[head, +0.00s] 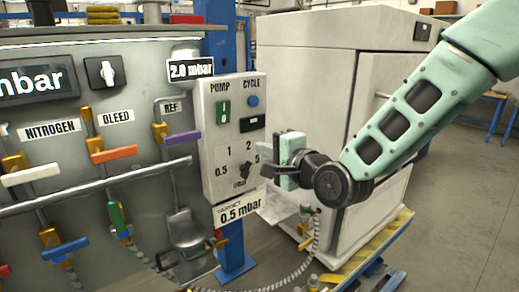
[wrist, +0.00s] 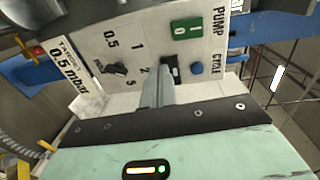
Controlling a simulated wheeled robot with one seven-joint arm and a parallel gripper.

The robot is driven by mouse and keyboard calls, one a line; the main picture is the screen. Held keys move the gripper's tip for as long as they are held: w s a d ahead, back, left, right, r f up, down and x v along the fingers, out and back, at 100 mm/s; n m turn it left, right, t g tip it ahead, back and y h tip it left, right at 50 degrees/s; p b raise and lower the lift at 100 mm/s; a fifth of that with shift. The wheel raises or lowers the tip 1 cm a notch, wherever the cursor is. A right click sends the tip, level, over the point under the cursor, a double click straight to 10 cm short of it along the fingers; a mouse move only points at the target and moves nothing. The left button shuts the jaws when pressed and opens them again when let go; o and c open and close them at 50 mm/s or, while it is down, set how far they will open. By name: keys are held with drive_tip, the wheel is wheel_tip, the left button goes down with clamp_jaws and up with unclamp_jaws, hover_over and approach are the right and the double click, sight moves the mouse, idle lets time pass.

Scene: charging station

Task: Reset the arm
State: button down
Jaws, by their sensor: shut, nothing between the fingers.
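My gripper (head: 268,171) is shut and empty, at the right side of the grey control box (head: 213,150) in the head view. In the wrist view its closed fingers (wrist: 158,92) point at the box face, close to a black switch (wrist: 171,68); I cannot tell whether they touch it. The box carries a green PUMP switch (head: 223,112), a blue CYCLE button (head: 252,101) and a black selector knob (head: 243,172) ringed by 0.5, 1, 2 and 5. The knob also shows in the wrist view (wrist: 117,68). My mint arm reaches in from the upper right.
A panel (head: 110,130) with pipes and coloured valve handles fills the left. Its displays read "2.0 mbar" (head: 191,68) and, below the box, "0.5 mbar" (head: 240,207). A large white cabinet (head: 305,80) stands behind my gripper. Open floor (head: 465,210) lies to the right.

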idle(0.3)
drive_tip(key=s+d+f+n+g+h, duration=0.1)
drive_tip(key=s+f+n+g+h, duration=0.15)
drive_tip(key=s+n, duration=0.35)
drive_tip(key=s+d+f+n+g+h, duration=0.1)
drive_tip(key=s+f+n+g, duration=0.25)
drive_tip(key=s, duration=0.45)
drive_tip(key=s+d+f+n+g+h, duration=0.2)
drive_tip(key=s+f+n+g, duration=0.15)
drive_tip(key=s, duration=0.35)
drive_tip(key=s+d+n+g+h, duration=0.3)
drive_tip(key=s+d+n, duration=0.3)
drive_tip(key=s, duration=0.5)
drive_tip(key=shift+s+d+r+g, duration=0.15)
drive_tip(key=shift+s+d+g, duration=0.15)
drive_tip(key=shift+g, duration=0.45)
drive_tip(key=shift+h, duration=0.25)
